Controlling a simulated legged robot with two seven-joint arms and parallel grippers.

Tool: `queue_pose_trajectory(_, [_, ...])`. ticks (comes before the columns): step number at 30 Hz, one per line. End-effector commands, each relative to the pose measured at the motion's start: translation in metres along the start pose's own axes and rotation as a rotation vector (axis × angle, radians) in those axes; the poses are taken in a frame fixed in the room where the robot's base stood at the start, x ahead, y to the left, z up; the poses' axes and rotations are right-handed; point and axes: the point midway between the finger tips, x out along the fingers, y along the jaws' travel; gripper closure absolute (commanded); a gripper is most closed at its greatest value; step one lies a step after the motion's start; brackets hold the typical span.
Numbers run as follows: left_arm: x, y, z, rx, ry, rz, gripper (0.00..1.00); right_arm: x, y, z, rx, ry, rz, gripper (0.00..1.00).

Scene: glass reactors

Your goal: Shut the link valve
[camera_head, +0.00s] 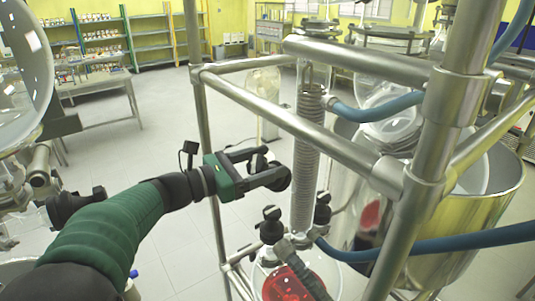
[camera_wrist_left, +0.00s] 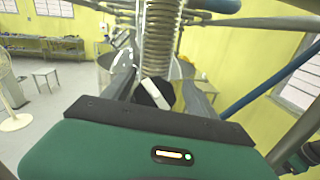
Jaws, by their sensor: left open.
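My left gripper (camera_head: 272,166) reaches in from the left on its green arm, its jaws apart beside the coiled glass condenser (camera_head: 308,120). The link valve cannot be singled out with certainty. Black valve knobs (camera_head: 271,213) and (camera_head: 322,198) stand below the gripper, on either side of the column's foot. In the left wrist view a black part with a white piece (camera_wrist_left: 155,92) sits just beyond the gripper's edge, below the coil (camera_wrist_left: 160,40). Contact with it cannot be told. My right gripper is not in view.
Steel frame bars (camera_head: 300,125) cross in front of the condenser, and a thick post (camera_head: 425,150) stands at right. Blue hoses (camera_head: 430,245) run to the glassware. A flask with red contents (camera_head: 290,284) is below. Open floor (camera_head: 130,170) lies at left.

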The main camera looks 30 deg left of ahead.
Motion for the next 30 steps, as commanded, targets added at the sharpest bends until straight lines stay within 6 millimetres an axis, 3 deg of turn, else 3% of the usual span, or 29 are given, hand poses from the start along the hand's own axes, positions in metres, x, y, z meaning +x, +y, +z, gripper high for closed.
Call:
queue_pose_trajectory(10, [0.0055,0.0049,-0.0022,-0.003,-0.002,0.001,0.33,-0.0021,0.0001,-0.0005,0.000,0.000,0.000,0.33])
queue_pose_trajectory(24, [0.0066,0.0042,-0.0006,-0.001,-0.004,0.002,0.94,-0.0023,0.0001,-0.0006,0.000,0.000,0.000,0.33])
queue_pose_trajectory(30, [0.0073,0.0034,0.0003,0.000,-0.005,0.000,0.95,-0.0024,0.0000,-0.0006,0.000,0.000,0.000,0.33])
